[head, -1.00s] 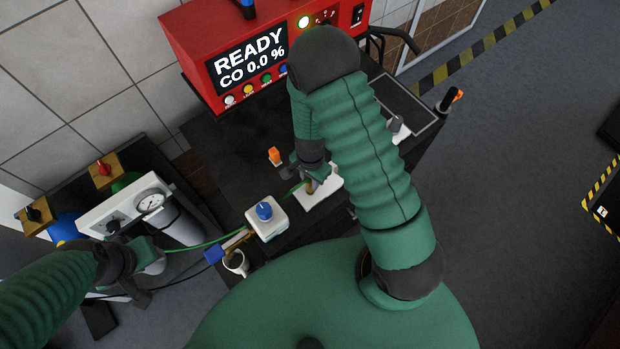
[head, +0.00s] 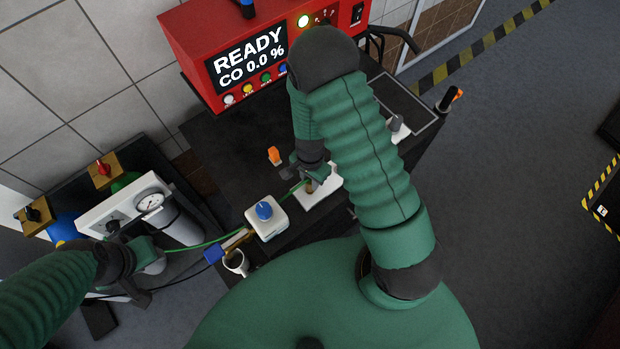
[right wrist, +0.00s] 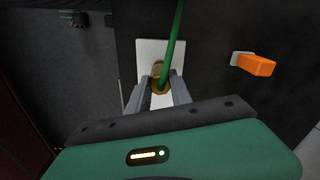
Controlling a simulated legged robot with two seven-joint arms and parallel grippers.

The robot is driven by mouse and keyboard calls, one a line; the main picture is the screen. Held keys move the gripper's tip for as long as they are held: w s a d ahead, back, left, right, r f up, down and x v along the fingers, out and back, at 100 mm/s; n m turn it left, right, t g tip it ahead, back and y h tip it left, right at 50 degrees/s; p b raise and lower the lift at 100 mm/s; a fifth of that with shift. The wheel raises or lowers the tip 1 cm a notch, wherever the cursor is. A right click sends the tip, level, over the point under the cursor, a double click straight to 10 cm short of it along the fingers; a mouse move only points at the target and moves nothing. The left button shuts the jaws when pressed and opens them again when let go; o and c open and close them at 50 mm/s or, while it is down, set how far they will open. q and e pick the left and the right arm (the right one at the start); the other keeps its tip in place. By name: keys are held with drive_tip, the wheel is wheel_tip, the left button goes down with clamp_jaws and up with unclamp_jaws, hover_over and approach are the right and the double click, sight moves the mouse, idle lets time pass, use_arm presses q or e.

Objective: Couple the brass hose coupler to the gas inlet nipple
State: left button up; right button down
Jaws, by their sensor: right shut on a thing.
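My right gripper (head: 308,180) is shut on the brass hose coupler (right wrist: 159,82), with one grey finger on each side of it. A green hose (right wrist: 176,35) runs from the coupler; in the head view it leads off to the left. The coupler is over a white plate (right wrist: 147,55), which also shows under the gripper in the head view (head: 326,192). The gas inlet nipple is hidden behind the coupler and fingers, so I cannot tell whether the two touch or are joined. My left gripper (head: 143,270) is low at the left by the hose; its jaws do not show clearly.
A white box with a blue knob (head: 264,211) and a mug (head: 236,263) are left of the right gripper. An orange handle (right wrist: 257,65) is beside the plate. A red analyser (head: 250,60) reading READY stands behind. A gauge panel (head: 128,205) and cylinders are at left.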

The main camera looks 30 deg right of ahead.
sight(310, 180)
drive_tip(key=shift+f+b, duration=0.6)
drive_tip(key=shift+f, duration=0.2)
drive_tip(key=c, duration=1.1)
unclamp_jaws()
drive_tip(key=shift+r, duration=0.1)
wheel_tip(310, 180, up, 16)
drive_tip(key=shift+r+p, duration=0.25)
drive_tip(key=shift+p, duration=0.25)
